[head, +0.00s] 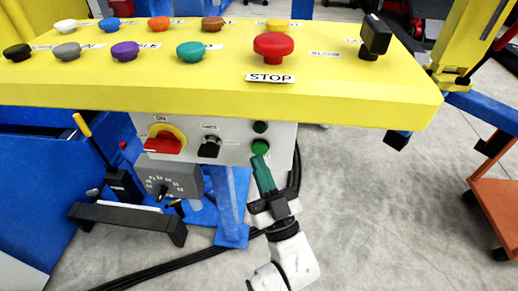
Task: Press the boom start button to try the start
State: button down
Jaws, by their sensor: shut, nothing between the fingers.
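Two round green buttons sit one above the other on the right of a pale control box under the yellow desk. The upper button (260,127) is darker, and the lower button (260,147) is brighter. I cannot read a label that tells which is the boom start button. My gripper (259,158) is shut and empty, pointing up at the box from below. Its green fingertips are right at the lower edge of the lower button; I cannot tell whether they touch it.
The yellow desk (345,98) overhangs the box and carries several coloured buttons and a red STOP button (273,47). Left on the box are a red rotary switch (164,140) and a black selector knob (210,146). A black cable lies below.

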jog(key=shift+w, duration=0.2)
jog(key=shift+w+b, duration=0.25)
jog(key=shift+b, duration=0.1)
jog(key=shift+w+b, duration=0.35)
jog(key=shift+w, duration=0.1)
dwell(0.7)
jog(key=shift+s, duration=0.15)
jog(key=shift+s+p, duration=0.45)
jog(key=shift+s, duration=0.3)
jog(key=shift+s+a+p, duration=0.1)
jog(key=shift+s+p, duration=1.05)
jog(key=shift+s, duration=1.35)
